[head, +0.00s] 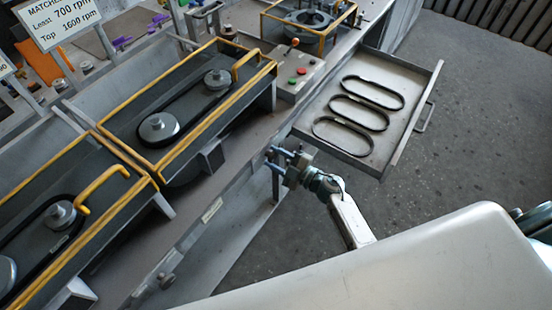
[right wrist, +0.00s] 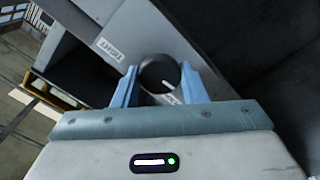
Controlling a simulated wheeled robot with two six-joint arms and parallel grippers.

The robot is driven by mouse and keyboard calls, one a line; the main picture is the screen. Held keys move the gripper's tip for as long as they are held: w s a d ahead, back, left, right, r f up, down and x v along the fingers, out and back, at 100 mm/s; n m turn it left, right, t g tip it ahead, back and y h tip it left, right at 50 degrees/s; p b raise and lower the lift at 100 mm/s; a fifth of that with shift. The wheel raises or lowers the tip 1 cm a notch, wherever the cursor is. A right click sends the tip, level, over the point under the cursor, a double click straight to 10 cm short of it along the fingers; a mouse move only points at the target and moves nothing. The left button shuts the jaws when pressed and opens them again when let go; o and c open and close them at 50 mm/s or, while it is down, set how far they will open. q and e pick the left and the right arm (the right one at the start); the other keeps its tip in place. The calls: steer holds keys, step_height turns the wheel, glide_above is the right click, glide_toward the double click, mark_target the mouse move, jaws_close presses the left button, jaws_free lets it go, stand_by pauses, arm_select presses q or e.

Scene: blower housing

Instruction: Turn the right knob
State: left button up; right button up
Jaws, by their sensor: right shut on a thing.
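The right knob (right wrist: 158,75) is a dark round knob with a white pointer mark, on the grey front of the bench. In the right wrist view it sits between the two blue fingers of my right gripper (right wrist: 158,85), which is shut on it. The pointer mark slants down to the right in that view. A label plate (right wrist: 112,48) beside the knob reads RIGHT, upside down. In the head view my right gripper (head: 276,158) is at the bench's front edge and hides the knob. My left gripper is not in view.
Another knob (head: 166,280) is on the bench front at lower left. An open drawer (head: 405,150) with several black belts stands out right of my right gripper. Yellow-edged belt housings with pulleys (head: 158,127) are on the bench. A control box (head: 297,72) has red and green buttons.

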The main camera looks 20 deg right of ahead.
steer(key=n+b, duration=0.2)
steer(key=n, duration=0.3)
steer(key=shift+f+n, duration=0.15)
steer(key=shift+n, duration=0.15)
steer(key=n+b, duration=0.2)
steer(key=n, duration=0.3)
stand_by(0.4)
steer(key=o, duration=1)
steer(key=shift+c, duration=0.2)
steer(key=b+v, duration=0.3)
steer(key=v, duration=0.8)
steer(key=shift+b, duration=0.4)
